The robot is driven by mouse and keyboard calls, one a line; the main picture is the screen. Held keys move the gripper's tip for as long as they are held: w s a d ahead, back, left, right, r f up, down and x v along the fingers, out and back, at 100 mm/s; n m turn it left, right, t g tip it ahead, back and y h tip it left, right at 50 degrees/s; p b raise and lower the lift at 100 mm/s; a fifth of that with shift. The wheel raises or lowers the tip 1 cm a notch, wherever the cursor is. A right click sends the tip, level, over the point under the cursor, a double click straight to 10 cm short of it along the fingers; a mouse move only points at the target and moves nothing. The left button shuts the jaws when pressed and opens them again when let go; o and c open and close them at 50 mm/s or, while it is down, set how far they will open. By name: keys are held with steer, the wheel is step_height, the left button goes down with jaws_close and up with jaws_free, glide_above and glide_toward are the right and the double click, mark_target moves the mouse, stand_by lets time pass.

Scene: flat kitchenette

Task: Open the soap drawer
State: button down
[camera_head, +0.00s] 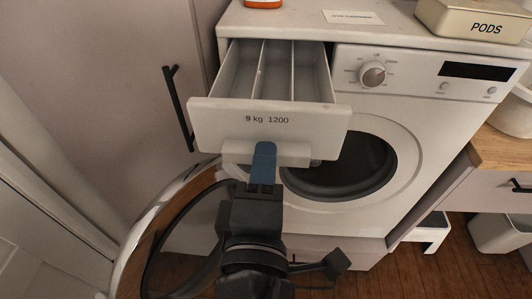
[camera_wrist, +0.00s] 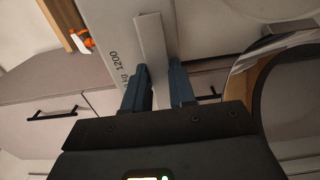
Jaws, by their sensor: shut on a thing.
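The soap drawer (camera_head: 225,117) of the white washing machine (camera_head: 430,120) is pulled well out at the machine's top left. Its compartments show, split by thin dividers, and they look empty. The front is marked "9 kg 1200". My gripper (camera_head: 264,152) is at the lower part of the drawer front, shut on its white handle bar (camera_head: 292,154). In the wrist view the blue fingers of my gripper (camera_wrist: 158,82) stand on both sides of the handle bar (camera_wrist: 152,45), with the drawer front (camera_wrist: 112,30) behind. The finger contact is partly hidden in the head view.
A pods box (camera_head: 475,20), a paper label (camera_head: 353,17) and an orange-based item (camera_head: 263,3) are on top of the machine. A cabinet with a black handle (camera_head: 178,107) stands close on the left. A wooden counter (camera_head: 500,146) and a white stool (camera_head: 432,229) are on the right.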

steer(key=shift+f, duration=0.45)
steer(key=c, duration=1.2)
jaws_free()
steer(key=shift+o, duration=1)
steer(key=shift+r, duration=0.2)
steer(key=s+b, duration=0.1)
steer(key=s, duration=0.6)
steer(key=shift+s+a, duration=0.15)
steer(key=shift+s, duration=0.25)
